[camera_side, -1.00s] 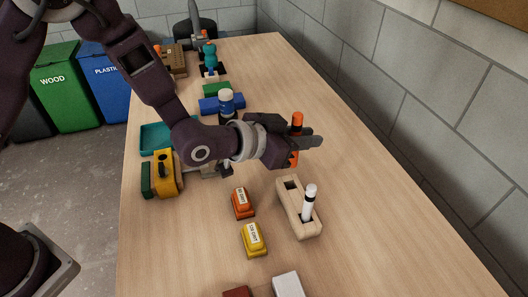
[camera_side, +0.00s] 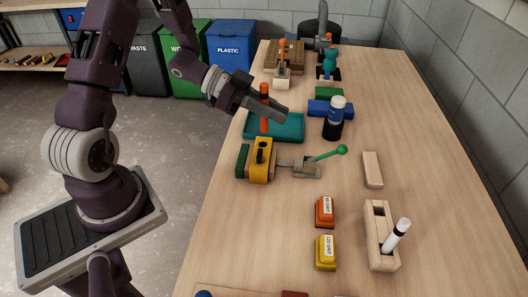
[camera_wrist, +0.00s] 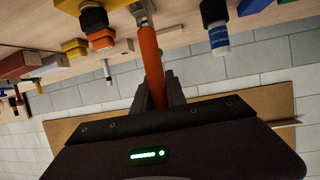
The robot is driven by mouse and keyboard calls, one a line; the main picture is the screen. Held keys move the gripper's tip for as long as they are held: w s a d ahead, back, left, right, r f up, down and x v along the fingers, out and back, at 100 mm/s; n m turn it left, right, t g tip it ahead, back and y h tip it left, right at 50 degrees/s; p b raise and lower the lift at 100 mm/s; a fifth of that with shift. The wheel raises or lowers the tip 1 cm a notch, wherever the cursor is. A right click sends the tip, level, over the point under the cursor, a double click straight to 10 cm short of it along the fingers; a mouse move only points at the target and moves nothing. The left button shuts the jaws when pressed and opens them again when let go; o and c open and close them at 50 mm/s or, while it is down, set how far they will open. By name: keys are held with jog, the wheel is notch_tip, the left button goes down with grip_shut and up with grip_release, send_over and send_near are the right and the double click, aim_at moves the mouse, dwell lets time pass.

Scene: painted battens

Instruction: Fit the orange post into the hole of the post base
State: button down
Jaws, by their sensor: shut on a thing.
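The orange post (camera_side: 264,122) stands roughly upright in my gripper (camera_side: 268,105), above the teal tray in the side view. The jaws are shut on it, with post showing above and below them. In the wrist view the post (camera_wrist: 152,65) runs away from between my fingers (camera_wrist: 160,92). A pale wooden block (camera_side: 382,235) at the right front has a dark opening near its far end and looks to be the post base, though I cannot be sure. A white marker-like post (camera_side: 397,234) leans in its nearer part. The held post is well apart from this block.
The teal tray (camera_side: 288,127) lies below my gripper. A dark bottle (camera_side: 333,128), a yellow tool (camera_side: 262,158), a green-knobbed lever (camera_side: 326,155), a loose wooden block (camera_side: 372,170) and orange (camera_side: 325,212) and yellow (camera_side: 326,252) grit blocks stand around. The right table side is clear.

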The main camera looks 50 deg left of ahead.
aim_at(263, 131)
notch_tip(263, 131, down, 8)
jog(key=shift+s+a+r, duration=0.1)
jog(key=shift+r, duration=0.05)
jog(key=c, duration=1.3)
grip_release()
jog(key=shift+c, duration=0.2)
